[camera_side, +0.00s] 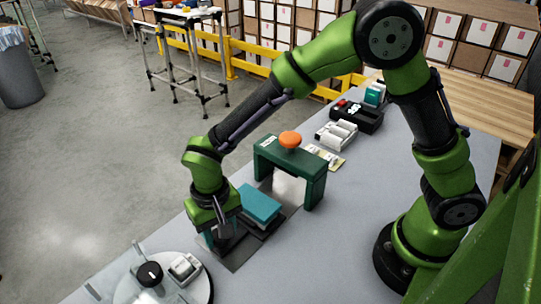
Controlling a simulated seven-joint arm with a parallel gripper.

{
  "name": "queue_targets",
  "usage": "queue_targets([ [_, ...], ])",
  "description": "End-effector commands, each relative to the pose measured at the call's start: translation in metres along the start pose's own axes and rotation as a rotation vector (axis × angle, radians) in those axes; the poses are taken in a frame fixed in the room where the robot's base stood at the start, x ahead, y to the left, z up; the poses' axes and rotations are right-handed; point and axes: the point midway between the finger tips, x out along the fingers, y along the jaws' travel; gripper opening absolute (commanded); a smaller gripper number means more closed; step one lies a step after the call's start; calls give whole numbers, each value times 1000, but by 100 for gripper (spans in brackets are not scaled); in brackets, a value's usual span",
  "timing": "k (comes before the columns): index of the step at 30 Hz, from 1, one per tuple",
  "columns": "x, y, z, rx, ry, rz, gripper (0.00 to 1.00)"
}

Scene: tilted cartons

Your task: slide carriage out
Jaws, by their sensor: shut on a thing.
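A dark green press-like frame (314,185) with an orange knob (290,139) on top stands on the grey table. The carriage, with a teal block (260,204) on it, sits just in front and to the left of the frame's opening, on a dark base plate (243,254). My gripper (222,236) points down at the carriage's near left end. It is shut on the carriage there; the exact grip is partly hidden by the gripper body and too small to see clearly.
A round turntable (148,289) with a black knob and a small white part stands at the near left. A white device (336,135) and a black box (356,117) sit behind the frame. The table surface (310,260) to the right is clear.

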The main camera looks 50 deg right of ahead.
Motion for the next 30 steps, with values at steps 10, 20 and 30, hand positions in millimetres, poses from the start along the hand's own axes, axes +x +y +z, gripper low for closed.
queue_targets([
  [10,-2,-8,1,-8,5,-15,49],
  [20,-1,-5,1,-4,2,-9,69],
  [30,-31,-5,0,-3,6,-12,69],
])
